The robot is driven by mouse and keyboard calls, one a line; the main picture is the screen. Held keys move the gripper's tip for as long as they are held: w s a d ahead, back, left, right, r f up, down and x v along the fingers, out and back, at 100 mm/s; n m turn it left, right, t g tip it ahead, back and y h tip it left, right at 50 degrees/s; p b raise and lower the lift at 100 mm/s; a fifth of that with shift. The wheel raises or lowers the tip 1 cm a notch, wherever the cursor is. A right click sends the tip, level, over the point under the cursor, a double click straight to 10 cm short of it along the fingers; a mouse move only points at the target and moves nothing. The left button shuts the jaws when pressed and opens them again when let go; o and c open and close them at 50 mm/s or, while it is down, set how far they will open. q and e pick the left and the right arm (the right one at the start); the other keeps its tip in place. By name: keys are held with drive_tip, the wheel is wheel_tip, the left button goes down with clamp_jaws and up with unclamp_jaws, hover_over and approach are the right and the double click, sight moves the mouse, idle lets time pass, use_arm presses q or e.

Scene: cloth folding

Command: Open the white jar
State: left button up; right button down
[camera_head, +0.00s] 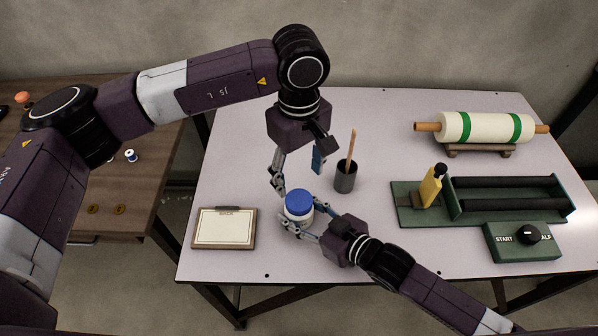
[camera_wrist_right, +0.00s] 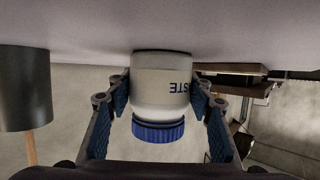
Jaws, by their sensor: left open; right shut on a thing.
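The white jar (camera_head: 299,212) with a blue lid (camera_head: 299,202) stands upright on the table, left of its middle. The lid is on it. In the right wrist view the jar (camera_wrist_right: 165,88) and its ribbed blue lid (camera_wrist_right: 158,131) appear upside down, with part of a printed label. My right gripper (camera_head: 304,226) is shut on the jar's body from the near right side, a finger on each side of it (camera_wrist_right: 164,100). My left gripper (camera_head: 298,170) is open and empty above the jar, pointing down, its fingers spread wide and apart from the lid.
A dark cup (camera_head: 345,178) with a wooden stick stands right behind the jar. A framed card (camera_head: 225,228) lies to the left. A green roller device (camera_head: 510,198), a dial box (camera_head: 522,242) and a cloth roll (camera_head: 480,127) occupy the right side.

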sight(299, 200)
use_arm(q)
drive_tip(key=m, duration=0.3)
drive_tip(key=shift+m, duration=0.4)
drive_tip(key=m, duration=1.2)
drive_tip(key=shift+m, duration=0.3)
drive_tip(key=shift+f, duration=4)
